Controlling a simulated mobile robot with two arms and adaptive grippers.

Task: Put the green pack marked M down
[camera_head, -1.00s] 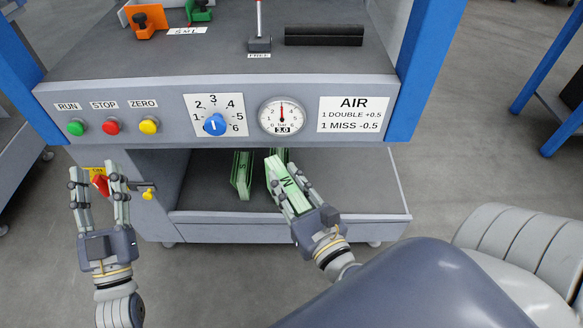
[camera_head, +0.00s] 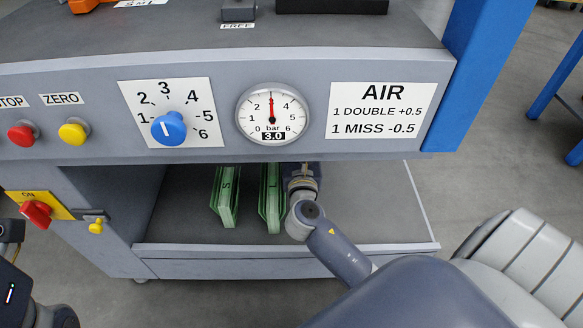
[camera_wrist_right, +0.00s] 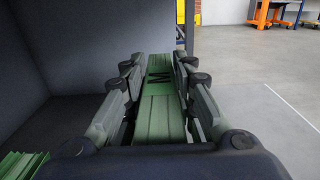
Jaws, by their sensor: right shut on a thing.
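The green pack marked M (camera_wrist_right: 160,115) lies between the fingers of my right gripper (camera_wrist_right: 158,70) in the right wrist view, with the M facing up. My right gripper is shut on it. In the head view my right wrist (camera_head: 302,190) reaches into the bay under the machine's panel. The fingers and the M pack are hidden there by the panel and the wrist. Whether the pack touches the bay floor (camera_head: 370,205) cannot be told. Only a dark part of my left arm (camera_head: 14,290) shows at the left edge; its finger state is unclear.
A green pack marked S (camera_head: 225,197) and one marked L (camera_head: 270,200) stand left of my right wrist. A green pack (camera_wrist_right: 22,165) shows at lower left in the wrist view. The bay floor is free to the right. A red switch (camera_head: 37,213) is at left.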

